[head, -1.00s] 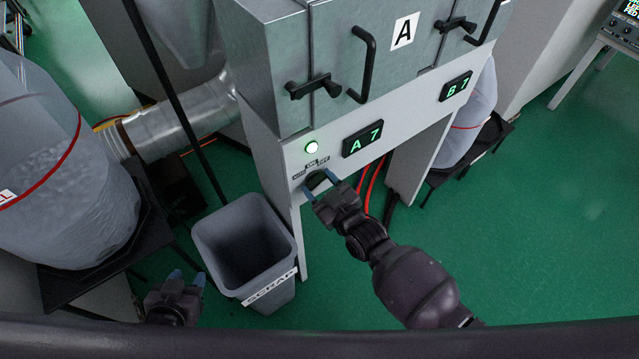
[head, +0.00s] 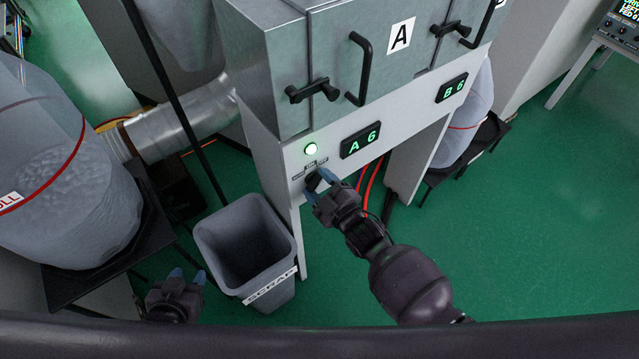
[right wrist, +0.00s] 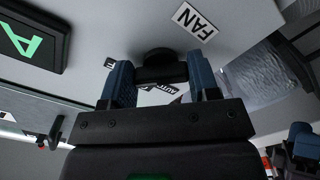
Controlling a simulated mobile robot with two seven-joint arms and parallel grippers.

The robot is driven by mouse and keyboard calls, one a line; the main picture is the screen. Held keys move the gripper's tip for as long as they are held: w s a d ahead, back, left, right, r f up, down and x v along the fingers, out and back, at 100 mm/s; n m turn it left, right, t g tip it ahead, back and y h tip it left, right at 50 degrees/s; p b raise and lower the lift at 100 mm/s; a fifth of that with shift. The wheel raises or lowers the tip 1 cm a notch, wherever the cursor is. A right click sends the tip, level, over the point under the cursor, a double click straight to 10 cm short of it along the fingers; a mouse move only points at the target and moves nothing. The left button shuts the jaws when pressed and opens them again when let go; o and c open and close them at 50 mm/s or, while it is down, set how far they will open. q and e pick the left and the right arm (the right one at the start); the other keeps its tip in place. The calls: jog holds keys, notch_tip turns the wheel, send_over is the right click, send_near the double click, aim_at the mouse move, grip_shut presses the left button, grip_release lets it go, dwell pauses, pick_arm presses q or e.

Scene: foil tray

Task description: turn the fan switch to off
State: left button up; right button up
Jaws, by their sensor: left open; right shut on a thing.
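The fan switch is a black rotary knob (right wrist: 158,66) on the pale panel under the cabinet marked A, beside a FAN label (right wrist: 195,22). In the right wrist view the knob's bar lies between the two blue fingertips of my right gripper (right wrist: 161,84). In the head view that right gripper (head: 317,183) is shut on the knob and partly hides it. The position labels around the knob are partly covered, so its setting is unclear. My left gripper (head: 187,277) is open and empty at the lower left.
A grey scrap bin (head: 217,238) stands on the floor left of the panel. A large clear bag (head: 62,190) hangs at the left. Open green floor lies at the right.

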jog(key=shift+f, duration=0.1)
jog(key=o, duration=0.9)
jog(key=v, duration=1.1)
jog(key=shift+p, duration=0.35)
